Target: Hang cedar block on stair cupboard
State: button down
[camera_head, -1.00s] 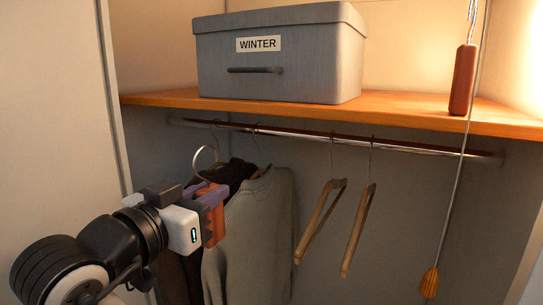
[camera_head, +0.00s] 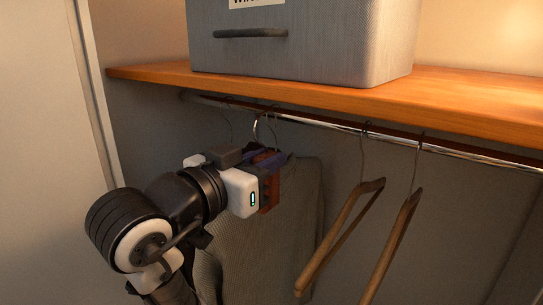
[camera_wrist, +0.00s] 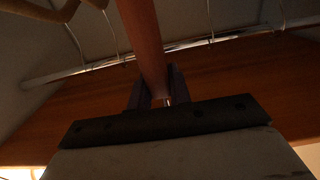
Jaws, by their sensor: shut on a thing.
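The cedar block (camera_head: 268,190) is reddish brown and mostly covered by my fingers. My gripper (camera_head: 270,168) is shut on it, just below the metal rod of the stair cupboard (camera_head: 345,131). A curved metal hook (camera_head: 256,130) rises above the gripper close to the rod; I cannot tell whether it is over the rod or touching it. In the wrist view the block (camera_wrist: 143,38) runs up between my two dark fingers (camera_wrist: 156,90), and the rod (camera_wrist: 60,75) passes behind it.
Two wooden hangers (camera_head: 340,235) hang from the rod to the right. A grey sweater (camera_head: 245,250) hangs just below and behind my gripper. The orange wooden shelf (camera_head: 330,93) lies above the rod and bears a grey storage box (camera_head: 310,50).

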aim_at(318, 121)
jog(key=shift+s+a, duration=0.1)
jog(key=shift+s, duration=0.05)
jog(key=f+b+x, duration=0.2)
jog(key=x, duration=1.4)
jog(key=shift+f, duration=0.4)
dwell(1.3)
jog(key=c, duration=1.2)
grip_release()
